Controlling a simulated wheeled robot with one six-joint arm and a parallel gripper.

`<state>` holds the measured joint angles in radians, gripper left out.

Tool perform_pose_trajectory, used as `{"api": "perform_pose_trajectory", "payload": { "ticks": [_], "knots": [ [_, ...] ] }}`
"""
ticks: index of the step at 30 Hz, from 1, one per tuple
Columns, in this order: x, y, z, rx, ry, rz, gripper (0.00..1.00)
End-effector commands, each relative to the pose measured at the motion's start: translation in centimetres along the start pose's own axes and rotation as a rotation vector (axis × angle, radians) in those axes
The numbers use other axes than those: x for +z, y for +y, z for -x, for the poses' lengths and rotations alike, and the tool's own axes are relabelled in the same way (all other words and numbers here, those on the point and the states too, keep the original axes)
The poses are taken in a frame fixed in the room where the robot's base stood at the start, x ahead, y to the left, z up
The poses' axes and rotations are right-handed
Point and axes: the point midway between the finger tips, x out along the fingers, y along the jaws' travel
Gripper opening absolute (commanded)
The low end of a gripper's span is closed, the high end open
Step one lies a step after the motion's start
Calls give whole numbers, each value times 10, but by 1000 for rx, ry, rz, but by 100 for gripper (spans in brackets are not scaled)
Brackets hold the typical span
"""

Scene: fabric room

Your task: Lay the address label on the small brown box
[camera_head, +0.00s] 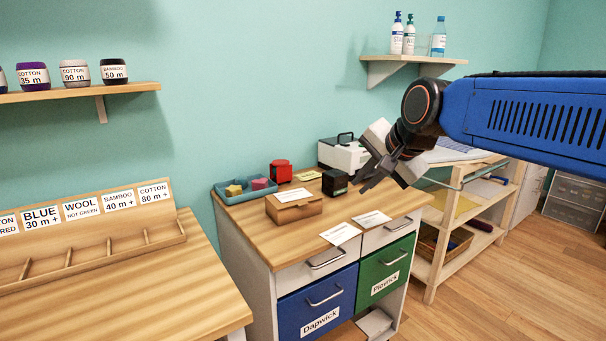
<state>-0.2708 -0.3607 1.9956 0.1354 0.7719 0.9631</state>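The small brown box (293,209) sits on the wooden top of the drawer desk, left of my gripper. A pale flat label-like piece (293,195) shows on its top; its print is too small to read. Two white printed slips, one left (340,233) and one right (371,218), lie near the desk's front edge. I cannot tell which piece is the address label. My gripper (368,176) hangs above the right part of the desk, apart from the box. Its dark fingers look spread, with nothing seen between them.
Blue (318,305) and green (385,268) drawers are below.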

Motion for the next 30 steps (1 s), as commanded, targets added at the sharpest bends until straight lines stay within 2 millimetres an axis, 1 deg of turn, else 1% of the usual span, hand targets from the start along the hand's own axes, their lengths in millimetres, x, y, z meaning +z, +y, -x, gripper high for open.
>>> {"api": "perform_pose_trajectory", "payload": {
  "ticks": [1, 2, 3, 5, 6, 8, 9, 11, 12, 15, 18, 21, 24, 30],
  "knots": [
    [3, 30, 7, 29, 8, 56, 11],
    [5, 47, 10, 48, 10, 95, 11],
    [9, 69, 14, 72, 9, 146, 11],
    [16, 102, 18, 110, 7, 222, 11],
    [20, 124, 21, 135, 3, 272, 11],
    [29, 157, 26, 171, -6, 347, 11],
    [36, 179, 28, 196, -15, 397, 11],
    [46, 211, 32, 231, -29, 470, 11],
    [54, 231, 34, 254, -42, 517, 11],
    [72, 278, 37, 304, -76, 626, 11],
    [88, 314, 38, 340, -109, 711, 11],
    [100, 338, 39, 363, -135, 769, 11],
    [105, 349, 39, 374, -148, 799, 11],
    [107, 352, 39, 377, -153, 809, 11]
  ]
}}
